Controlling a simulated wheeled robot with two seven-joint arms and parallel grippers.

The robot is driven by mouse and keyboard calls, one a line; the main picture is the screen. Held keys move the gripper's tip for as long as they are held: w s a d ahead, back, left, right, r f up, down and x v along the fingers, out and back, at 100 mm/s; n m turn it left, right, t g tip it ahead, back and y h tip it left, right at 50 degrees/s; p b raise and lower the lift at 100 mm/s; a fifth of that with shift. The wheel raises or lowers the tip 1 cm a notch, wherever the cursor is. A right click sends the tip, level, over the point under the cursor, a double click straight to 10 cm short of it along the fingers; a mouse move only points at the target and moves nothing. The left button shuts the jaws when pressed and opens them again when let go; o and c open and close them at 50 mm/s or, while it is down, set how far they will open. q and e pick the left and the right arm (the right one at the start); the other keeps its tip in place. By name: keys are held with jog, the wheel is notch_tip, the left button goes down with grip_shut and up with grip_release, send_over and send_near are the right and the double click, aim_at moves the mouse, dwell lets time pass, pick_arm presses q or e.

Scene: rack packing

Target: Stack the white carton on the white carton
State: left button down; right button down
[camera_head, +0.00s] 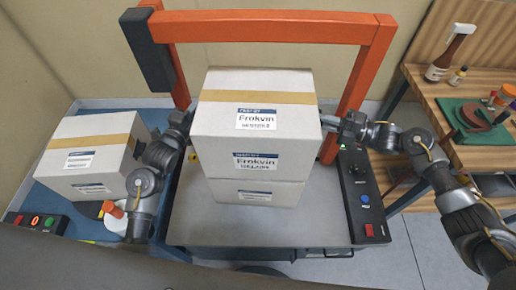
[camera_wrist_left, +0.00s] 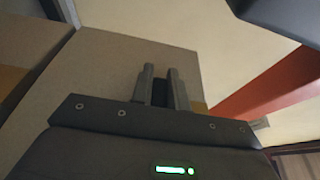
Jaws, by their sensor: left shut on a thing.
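The upper white carton (camera_head: 215,118), with a tan tape strip and Frokvin labels, sits directly over the lower white carton (camera_head: 230,192) on the grey work surface. It looks level; I cannot tell whether a thin gap separates them. My left gripper (camera_head: 187,125) is at the upper carton's left side and is shut on it. In the left wrist view its fingers (camera_wrist_left: 162,88) meet the carton's shaded face (camera_wrist_left: 110,65). My right gripper (camera_head: 337,123) touches or nearly touches the right side; its finger opening is hidden.
Another white taped carton (camera_head: 85,152) stands on the blue surface at left. An orange frame (camera_head: 270,27) arches behind the stack. A control box (camera_head: 362,195) lies right of the stack.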

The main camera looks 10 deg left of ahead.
pick_arm(q)
jog(key=shift+a+f+b, duration=0.1)
jog(key=shift+f+b, duration=0.35)
jog(key=shift+f, duration=0.05)
pick_arm(e)
jog(key=shift+f, duration=0.5)
pick_arm(q)
jog(key=c, duration=1.8)
grip_release()
jog(key=shift+f, duration=0.3)
pick_arm(e)
jog(key=c, duration=1.8)
grip_release()
jog(key=shift+f, duration=0.3)
pick_arm(q)
jog(key=o, duration=0.4)
jog(key=shift+s+r, duration=0.15)
jog(key=shift+r, duration=0.05)
pick_arm(e)
jog(key=o, duration=0.4)
jog(key=shift+s+r, duration=0.15)
jog(key=shift+r, duration=0.05)
pick_arm(q)
jog(key=shift+o, duration=0.2)
pick_arm(e)
jog(key=shift+o, duration=0.2)
pick_arm(q)
jog(key=v, duration=1.2)
pick_arm(e)
jog(key=v, duration=1.2)
